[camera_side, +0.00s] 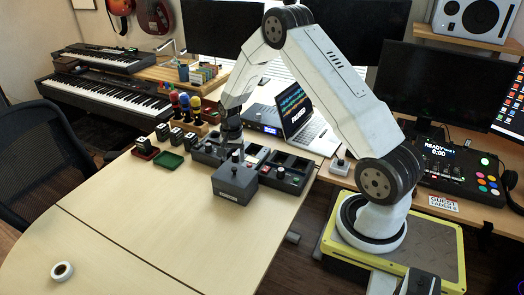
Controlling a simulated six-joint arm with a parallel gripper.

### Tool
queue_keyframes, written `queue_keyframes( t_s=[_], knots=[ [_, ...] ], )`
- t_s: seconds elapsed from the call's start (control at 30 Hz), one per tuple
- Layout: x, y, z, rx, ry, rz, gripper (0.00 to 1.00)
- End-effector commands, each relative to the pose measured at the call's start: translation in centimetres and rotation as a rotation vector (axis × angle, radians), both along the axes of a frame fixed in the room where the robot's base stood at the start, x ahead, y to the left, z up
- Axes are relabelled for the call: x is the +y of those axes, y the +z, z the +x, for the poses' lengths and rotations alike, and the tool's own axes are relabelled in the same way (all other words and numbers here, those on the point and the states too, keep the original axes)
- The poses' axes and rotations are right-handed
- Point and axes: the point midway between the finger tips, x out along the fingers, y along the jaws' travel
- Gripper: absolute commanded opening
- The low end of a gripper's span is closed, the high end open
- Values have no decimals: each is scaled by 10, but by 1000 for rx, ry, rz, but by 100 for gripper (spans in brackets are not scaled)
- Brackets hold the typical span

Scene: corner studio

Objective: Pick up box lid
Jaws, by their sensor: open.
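A dark grey box (236,191) with a pale label on its front stands on the wooden table. Its dark lid (246,174) lies on top, with a small upright knob on it. My gripper (232,142) points down just behind and above the lid in the picture. Its jaws are open, but the fingertips are small and dark, so the gap between them is hard to make out. I see no contact with the lid, and I cannot tell the exact distance to the knob.
Dark trays (289,172) with compartments stand behind and right of the box. A green tray (169,160), a red tray (145,152) and a rack of coloured-top items (190,108) are to the left. A laptop (297,110) is behind. A tape roll (62,271) lies front left; the table's front is otherwise clear.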

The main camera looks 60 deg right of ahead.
Motion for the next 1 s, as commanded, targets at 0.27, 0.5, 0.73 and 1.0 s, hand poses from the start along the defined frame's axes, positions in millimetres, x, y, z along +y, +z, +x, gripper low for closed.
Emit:
queue_keyframes(
  t_s=[0.27,0.5,0.73,1.0],
  knots=[
    [0,-6,0,0,1,0,71],
    [0,-20,0,2,1,1,71],
    [-1,-45,1,1,1,1,71],
    [-1,-57,1,0,1,0,71]
  ],
)
